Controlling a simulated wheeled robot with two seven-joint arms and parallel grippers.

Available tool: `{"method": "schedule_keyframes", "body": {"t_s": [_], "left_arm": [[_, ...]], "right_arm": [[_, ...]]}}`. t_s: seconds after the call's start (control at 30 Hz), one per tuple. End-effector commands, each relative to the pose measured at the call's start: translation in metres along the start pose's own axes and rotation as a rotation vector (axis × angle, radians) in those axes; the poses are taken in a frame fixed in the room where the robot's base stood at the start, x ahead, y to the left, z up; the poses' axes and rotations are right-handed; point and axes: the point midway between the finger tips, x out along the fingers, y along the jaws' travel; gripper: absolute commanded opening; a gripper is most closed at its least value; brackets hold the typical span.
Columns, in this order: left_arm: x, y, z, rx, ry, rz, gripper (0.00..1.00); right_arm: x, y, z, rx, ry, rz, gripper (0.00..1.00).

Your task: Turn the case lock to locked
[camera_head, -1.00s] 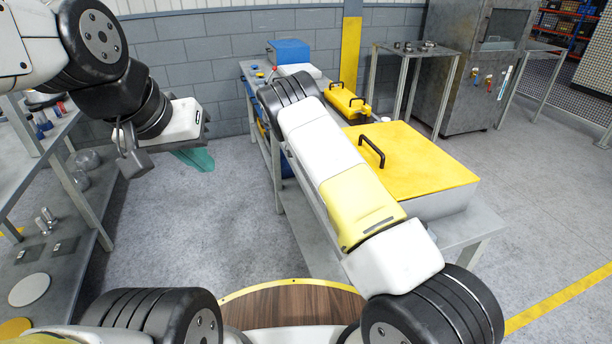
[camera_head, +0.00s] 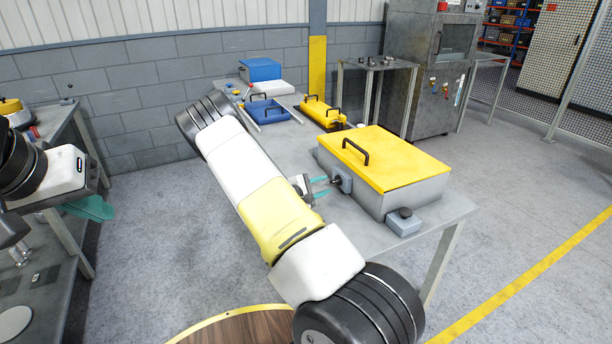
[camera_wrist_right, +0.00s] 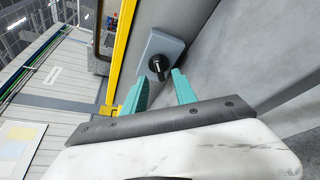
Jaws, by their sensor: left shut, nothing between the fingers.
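The case (camera_head: 412,187) is a grey box with a shut yellow lid, standing on the table at centre right. A black knob (camera_head: 337,182) on a grey plate (camera_head: 346,176) sits on its left side. The knob also shows in the right wrist view (camera_wrist_right: 159,65), on its plate (camera_wrist_right: 172,45). My right gripper (camera_head: 325,187) has teal fingers spread apart and points at this knob. In the right wrist view the open fingertips (camera_wrist_right: 159,76) lie either side of the knob; contact cannot be told. My left gripper (camera_head: 108,210) is shut and empty at the far left.
A small grey box with a black knob (camera_head: 404,213) stands at the case's front corner. A blue tray (camera_head: 268,109), a yellow case (camera_head: 320,112) and a blue box (camera_head: 260,70) are further back. Open floor lies left of the table.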

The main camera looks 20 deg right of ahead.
Motion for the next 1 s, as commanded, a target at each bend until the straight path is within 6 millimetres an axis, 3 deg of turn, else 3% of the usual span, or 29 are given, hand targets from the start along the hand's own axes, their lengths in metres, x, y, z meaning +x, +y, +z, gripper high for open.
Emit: {"method": "schedule_keyframes", "body": {"t_s": [0.23, 0.6, 0.77, 1.0], "left_arm": [[0.000, 0.000, 0.000, 0.000, 0.000, 0.000, 0.00], [0.000, 0.000, 0.000, 0.000, 0.000, 0.000, 0.00], [0.000, 0.000, 0.000, 0.000, 0.000, 0.000, 0.00], [0.000, 0.000, 0.000, 0.000, 0.000, 0.000, 0.00]], "right_arm": [[0.034, 0.000, 0.000, 0.002, -0.001, 0.000, 0.34], [0.040, 0.001, 0.000, 0.003, -0.001, 0.001, 0.34], [0.040, 0.001, 0.000, 0.003, -0.001, 0.001, 0.02], [0.040, 0.001, 0.000, 0.002, -0.001, 0.000, 0.00]]}}
